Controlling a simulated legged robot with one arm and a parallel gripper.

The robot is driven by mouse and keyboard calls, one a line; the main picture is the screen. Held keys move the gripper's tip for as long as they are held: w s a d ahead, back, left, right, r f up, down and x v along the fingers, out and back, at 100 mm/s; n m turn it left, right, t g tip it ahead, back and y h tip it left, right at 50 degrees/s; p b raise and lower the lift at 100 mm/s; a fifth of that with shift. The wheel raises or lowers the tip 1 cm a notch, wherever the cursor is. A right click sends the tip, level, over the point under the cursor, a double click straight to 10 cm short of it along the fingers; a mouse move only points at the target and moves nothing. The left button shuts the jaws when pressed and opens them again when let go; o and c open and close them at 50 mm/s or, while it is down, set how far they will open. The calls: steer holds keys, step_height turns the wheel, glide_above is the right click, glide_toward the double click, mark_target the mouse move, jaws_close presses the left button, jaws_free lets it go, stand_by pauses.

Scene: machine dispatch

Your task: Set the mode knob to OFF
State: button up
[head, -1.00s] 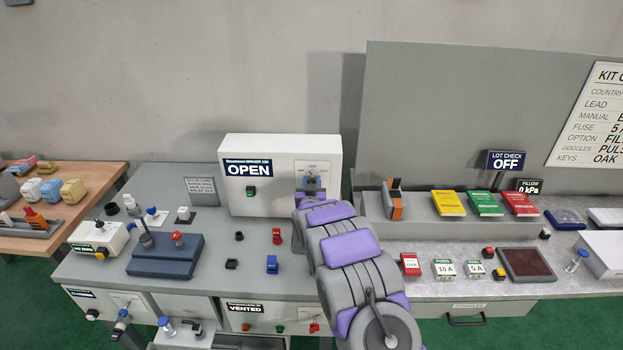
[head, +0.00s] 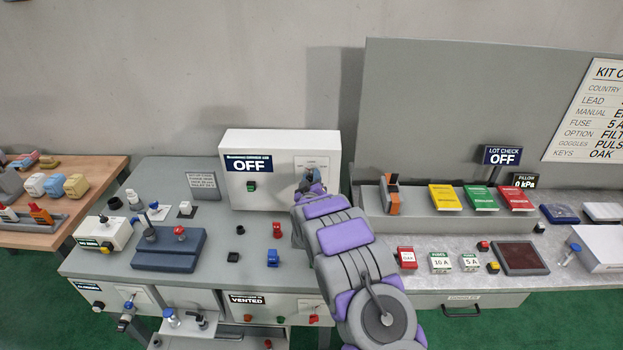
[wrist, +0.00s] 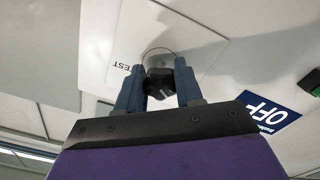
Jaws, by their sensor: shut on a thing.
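The mode knob (wrist: 160,84) is a small black knob on a white dial plate, seen in the wrist view between the two fingers. My gripper (wrist: 159,90) is shut on the knob, one finger on each side. In the head view my gripper (head: 310,180) is at the right part of the white control box (head: 236,192), and my arm covers part of its lower right side. The box's display (head: 248,163) reads OFF, and the OFF label (wrist: 266,112) also shows in the wrist view. The word TEST shows beside the knob; the knob's exact pointer direction is hard to tell.
A grey bench (head: 205,235) holds a blue-grey block with a red-topped post, and small red and blue parts.

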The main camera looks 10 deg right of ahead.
steer(key=shift+a+r, duration=0.1)
steer(key=o, duration=1)
steer(key=shift+w, duration=0.1)
steer(key=shift+s+a+f, duration=0.15)
steer(key=shift+s+f, duration=0.05)
steer(key=shift+s, duration=0.4)
steer(key=s+a, duration=0.1)
steer(key=s, duration=0.4)
steer(key=s+a, duration=0.1)
steer(key=s, duration=0.4)
steer(key=s+a, duration=0.1)
steer(key=s, duration=0.5)
steer(key=shift+a, duration=0.15)
steer(key=shift+w, duration=0.1)
